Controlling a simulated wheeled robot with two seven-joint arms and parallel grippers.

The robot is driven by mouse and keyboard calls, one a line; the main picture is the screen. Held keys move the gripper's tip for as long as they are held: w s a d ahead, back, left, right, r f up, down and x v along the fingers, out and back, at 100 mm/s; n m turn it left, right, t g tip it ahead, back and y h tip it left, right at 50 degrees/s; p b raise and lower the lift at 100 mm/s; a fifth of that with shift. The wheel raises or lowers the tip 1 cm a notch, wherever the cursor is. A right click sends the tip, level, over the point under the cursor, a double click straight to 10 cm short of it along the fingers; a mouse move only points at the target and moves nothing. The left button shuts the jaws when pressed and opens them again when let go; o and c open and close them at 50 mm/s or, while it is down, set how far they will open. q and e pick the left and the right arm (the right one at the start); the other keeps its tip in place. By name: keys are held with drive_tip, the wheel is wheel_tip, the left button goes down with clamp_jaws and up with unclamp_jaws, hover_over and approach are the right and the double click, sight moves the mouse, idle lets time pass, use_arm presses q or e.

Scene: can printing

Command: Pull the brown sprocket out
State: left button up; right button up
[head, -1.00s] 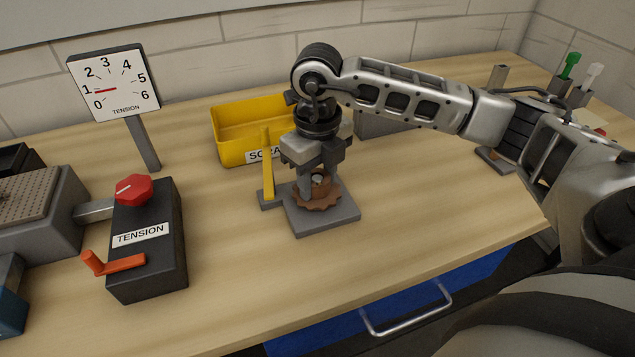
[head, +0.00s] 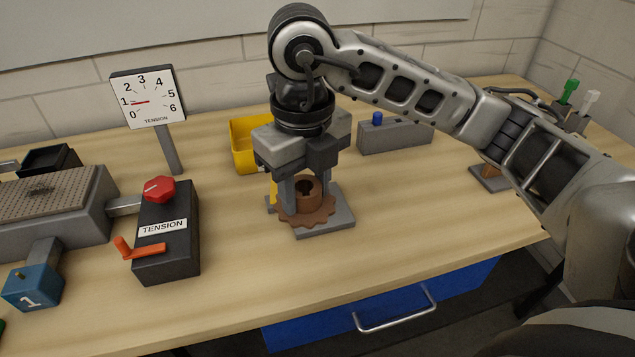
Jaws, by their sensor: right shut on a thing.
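The brown sprocket (head: 308,212) is a toothed disc with a raised hub, and the hub's dark, notched hole shows. My right gripper (head: 305,190) points down over it, with its fingers on either side of the hub, shut on it. The sprocket appears raised over its square grey base (head: 341,216) and set toward the base's left side. No peg shows in the hub hole, and the gap below the sprocket is hard to judge. My left gripper is not in view.
A yellow bin (head: 243,148) is partly hidden behind my right gripper. A grey block with a blue button (head: 395,136) stands behind to the right. The black tension box (head: 167,240) and gauge (head: 148,98) stand left. The table's front middle is clear.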

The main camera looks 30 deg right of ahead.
drive_tip(key=shift+s+a+r, duration=0.1)
drive_tip(key=shift+r, duration=0.95)
drive_tip(key=shift+s+a+r, duration=0.1)
drive_tip(key=shift+r, duration=0.95)
